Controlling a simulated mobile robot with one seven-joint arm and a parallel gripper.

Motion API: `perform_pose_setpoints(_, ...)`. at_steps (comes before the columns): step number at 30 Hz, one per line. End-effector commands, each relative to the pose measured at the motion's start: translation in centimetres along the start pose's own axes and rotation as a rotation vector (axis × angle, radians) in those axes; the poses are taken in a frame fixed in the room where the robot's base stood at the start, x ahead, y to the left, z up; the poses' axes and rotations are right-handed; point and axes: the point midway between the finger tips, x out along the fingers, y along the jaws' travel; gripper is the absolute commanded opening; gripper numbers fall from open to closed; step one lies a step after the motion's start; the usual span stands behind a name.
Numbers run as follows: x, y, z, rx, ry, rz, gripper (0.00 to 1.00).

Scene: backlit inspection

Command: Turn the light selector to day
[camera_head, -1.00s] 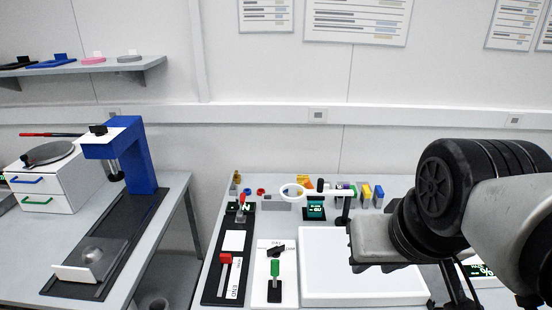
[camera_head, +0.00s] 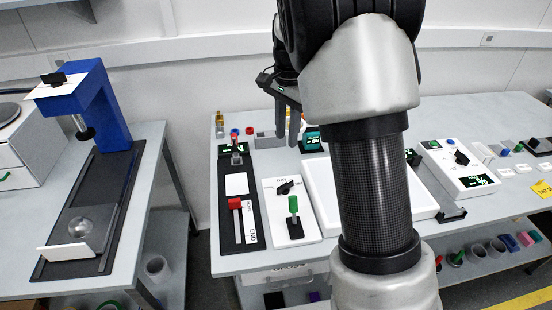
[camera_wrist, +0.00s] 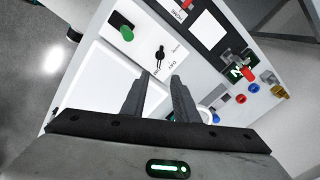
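The light selector is a black rotary knob (camera_head: 286,187) on a white panel (camera_head: 307,227) with small printed labels, on the bench left of centre. In the wrist view the knob (camera_wrist: 159,53) lies just beyond my fingertips, with printed words beside it, one seeming to read DAY. Which label it points to I cannot tell. My gripper (camera_wrist: 161,80) has its two fingers apart, with nothing between them. In the head view my gripper (camera_head: 288,122) is above and behind the knob, not touching it, and partly hidden by my arm.
A green-handled lever (camera_head: 294,204) stands on the same panel, close to the knob. A red-handled slider (camera_head: 235,203) is on the black strip to the left. A white light plate (camera_head: 318,196) lies to the right, partly behind my arm. Small coloured parts stand at the back.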

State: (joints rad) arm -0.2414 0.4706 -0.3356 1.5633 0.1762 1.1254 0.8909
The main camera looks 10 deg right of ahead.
Motion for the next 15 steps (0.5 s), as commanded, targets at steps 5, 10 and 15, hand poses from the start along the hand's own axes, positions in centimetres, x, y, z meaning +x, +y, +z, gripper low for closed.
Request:
perform_pose_setpoints(5,1.7,-0.5,-0.3,0.025,0.001,0.017,0.27)
perform_pose_setpoints(10,4.4,-0.3,-0.2,0.023,0.0,0.019,0.27)
perform_pose_setpoints(15,8.2,-0.2,-0.2,0.024,0.0,0.019,0.27)
